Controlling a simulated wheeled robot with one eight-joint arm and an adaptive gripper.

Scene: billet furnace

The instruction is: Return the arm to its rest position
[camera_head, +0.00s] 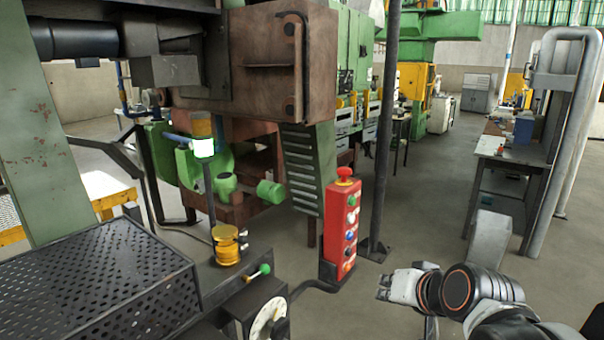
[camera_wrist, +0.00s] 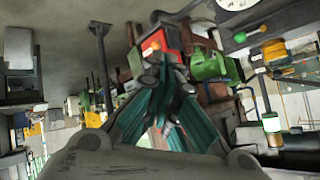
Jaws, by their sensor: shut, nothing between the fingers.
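My arm reaches in from the lower right of the head view, and my gripper (camera_head: 384,288) points left, just right of and below the red control box (camera_head: 343,230). A clear gap shows between the gripper and the box. In the wrist view my gripper (camera_wrist: 166,78) is shut and empty, with its dark fingers close together. The wrist view is upside down, and the red box (camera_wrist: 165,32) appears beyond the fingertips. The box carries a red mushroom button (camera_head: 344,174) on top and several coloured buttons on its front.
A dark grey post (camera_head: 384,130) stands behind the box. A black console with a green-knobbed lever (camera_head: 264,269) and a dial (camera_head: 270,322) is at the lower left. The furnace with its rusty door (camera_head: 283,65) is behind. A workbench (camera_head: 510,150) stands right. Open floor lies between.

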